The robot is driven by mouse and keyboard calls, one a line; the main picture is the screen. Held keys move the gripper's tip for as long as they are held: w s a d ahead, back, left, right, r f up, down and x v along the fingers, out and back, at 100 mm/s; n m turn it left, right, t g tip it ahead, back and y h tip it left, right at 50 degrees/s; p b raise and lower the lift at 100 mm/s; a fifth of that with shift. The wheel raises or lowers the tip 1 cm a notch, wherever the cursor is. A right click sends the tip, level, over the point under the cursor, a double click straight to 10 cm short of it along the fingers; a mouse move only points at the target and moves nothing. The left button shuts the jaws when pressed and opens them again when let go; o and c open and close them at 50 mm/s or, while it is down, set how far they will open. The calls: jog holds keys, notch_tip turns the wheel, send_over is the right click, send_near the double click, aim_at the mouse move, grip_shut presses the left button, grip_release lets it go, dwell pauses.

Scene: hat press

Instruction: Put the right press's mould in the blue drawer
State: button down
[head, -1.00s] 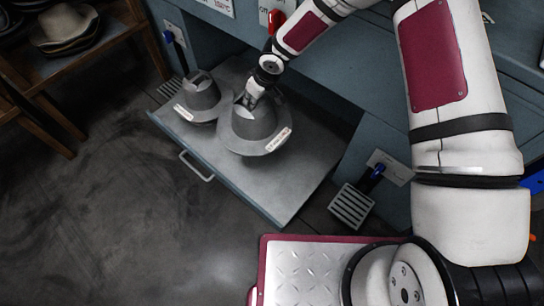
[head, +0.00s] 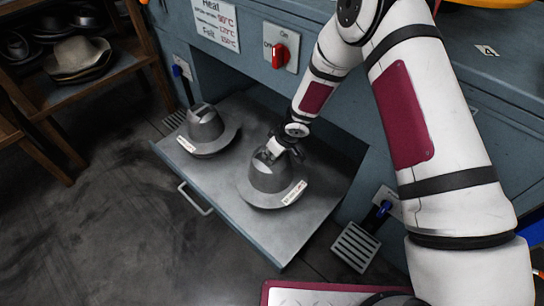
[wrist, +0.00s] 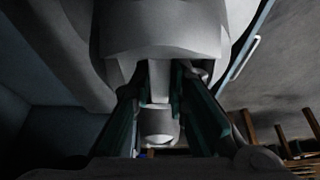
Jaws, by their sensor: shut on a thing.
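A grey hat-shaped mould (head: 268,180) with a white label on its brim is in my gripper (head: 280,150) over the right part of the open blue drawer (head: 228,208). My gripper is shut on the top of its crown. The mould is upright and low over the drawer's grey surface; I cannot tell whether its brim touches. In the wrist view, the mould (wrist: 160,35) fills the top middle, with its narrow part between my fingers.
A second grey hat mould (head: 207,130) with a label stands in the drawer to the left. A red switch (head: 281,56) is on the blue bench front above. A wooden shelf (head: 105,72) with felt hats (head: 77,57) is at far left. Open floor lies in front of the drawer.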

jog(key=shift+w+f+b, duration=0.15)
jog(key=shift+f+b, duration=1.3)
jog(key=shift+f, duration=1.1)
jog(key=c, duration=1.6)
grip_release()
jog(key=shift+f, duration=0.1)
jog(key=shift+o, duration=0.2)
jog(key=p+v, duration=0.5)
jog(key=v, duration=0.7)
